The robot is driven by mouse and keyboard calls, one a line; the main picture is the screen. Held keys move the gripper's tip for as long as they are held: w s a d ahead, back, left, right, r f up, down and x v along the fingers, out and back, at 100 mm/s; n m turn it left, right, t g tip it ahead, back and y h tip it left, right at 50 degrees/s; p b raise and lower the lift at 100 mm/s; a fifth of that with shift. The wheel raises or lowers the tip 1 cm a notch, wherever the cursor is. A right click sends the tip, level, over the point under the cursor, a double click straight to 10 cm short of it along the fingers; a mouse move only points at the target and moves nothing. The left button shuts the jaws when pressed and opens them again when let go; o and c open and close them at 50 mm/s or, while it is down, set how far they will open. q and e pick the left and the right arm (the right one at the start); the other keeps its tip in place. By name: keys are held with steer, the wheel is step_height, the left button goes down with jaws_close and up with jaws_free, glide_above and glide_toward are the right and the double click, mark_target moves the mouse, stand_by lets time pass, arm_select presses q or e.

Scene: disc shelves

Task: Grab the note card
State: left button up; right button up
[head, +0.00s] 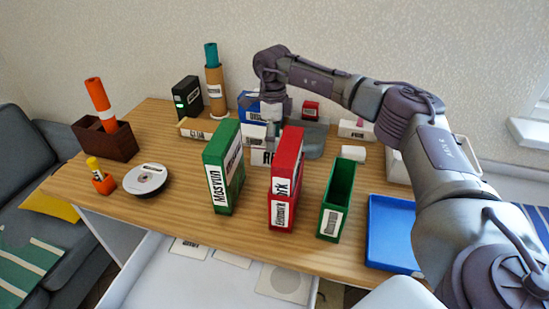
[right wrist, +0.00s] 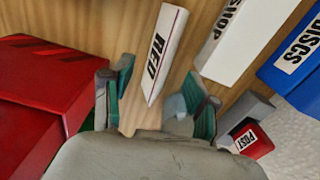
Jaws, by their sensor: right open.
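A white card (right wrist: 166,52) with black "RED" lettering and a dark red edge stands out in the right wrist view. In the head view the lower part of a white card (head: 261,158) with large black letters shows behind the red box, partly hidden by it. My right gripper (right wrist: 158,100) is open, with its fingers on either side of the card's near end and nothing clearly gripped. In the head view the right gripper (head: 272,108) points down above the card area at the back of the table. My left gripper is out of view.
A green box (head: 222,175) and a red box (head: 284,190) stand in front of the card. A white "SHOP" block (right wrist: 250,32), a blue "DISCS" box (right wrist: 300,62) and a small red "POST" box (right wrist: 254,141) are close to the gripper. A blue tray (head: 392,235) lies at the right.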

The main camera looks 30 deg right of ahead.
steer(key=f, duration=0.5)
steer(key=shift+d+f+p, duration=0.3)
steer(key=shift+f+p, duration=0.05)
steer(key=shift+c, duration=0.2)
steer(key=c, duration=0.8)
